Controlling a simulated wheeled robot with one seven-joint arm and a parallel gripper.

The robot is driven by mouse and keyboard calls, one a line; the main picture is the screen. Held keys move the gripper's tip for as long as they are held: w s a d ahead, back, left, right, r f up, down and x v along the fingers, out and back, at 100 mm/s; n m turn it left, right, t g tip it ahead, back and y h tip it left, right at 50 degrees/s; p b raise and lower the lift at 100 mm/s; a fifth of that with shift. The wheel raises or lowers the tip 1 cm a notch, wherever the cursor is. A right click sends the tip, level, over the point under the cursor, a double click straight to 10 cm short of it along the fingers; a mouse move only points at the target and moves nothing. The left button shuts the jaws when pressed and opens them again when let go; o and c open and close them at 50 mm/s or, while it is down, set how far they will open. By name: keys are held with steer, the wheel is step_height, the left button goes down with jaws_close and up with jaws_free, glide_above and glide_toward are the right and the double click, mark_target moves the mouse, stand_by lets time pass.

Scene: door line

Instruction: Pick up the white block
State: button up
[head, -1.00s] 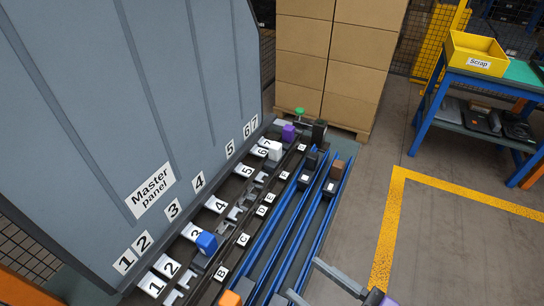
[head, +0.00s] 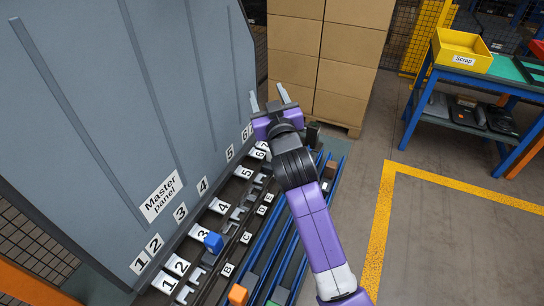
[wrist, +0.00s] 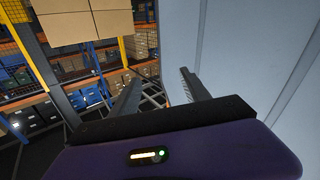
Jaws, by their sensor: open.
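I cannot make out the white block in either view now; the place by label 6 where it stood a second ago is behind my arm. My gripper (head: 268,97) is open and empty, above the far end of the numbered line, its fingers pointing up and away. In the wrist view, the two fingers of my gripper (wrist: 160,95) stand apart, with nothing between them.
A blue block (head: 213,242) sits by slot 3 and an orange block (head: 238,294) at the near end. The grey master panel (head: 110,120) rises at left. Stacked cartons (head: 345,60) stand behind. A yellow scrap bin (head: 462,52) is at right.

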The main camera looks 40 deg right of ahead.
steer(key=w+d+r+m+g+h, duration=0.1)
steer(key=w+d+m+g, duration=0.2)
steer(key=d, duration=0.1)
steer(key=m+g+y+p, duration=0.2)
steer(key=m+g+y, duration=0.5)
steer(key=g, duration=0.4)
glide_above(267, 167)
step_height(267, 167, down, 14)
steer(key=x, duration=0.2)
steer(key=p+x, duration=0.1)
steer(key=x, duration=0.4)
steer(key=shift+d, duration=0.35)
steer(key=shift+r, duration=0.1)
jaws_close()
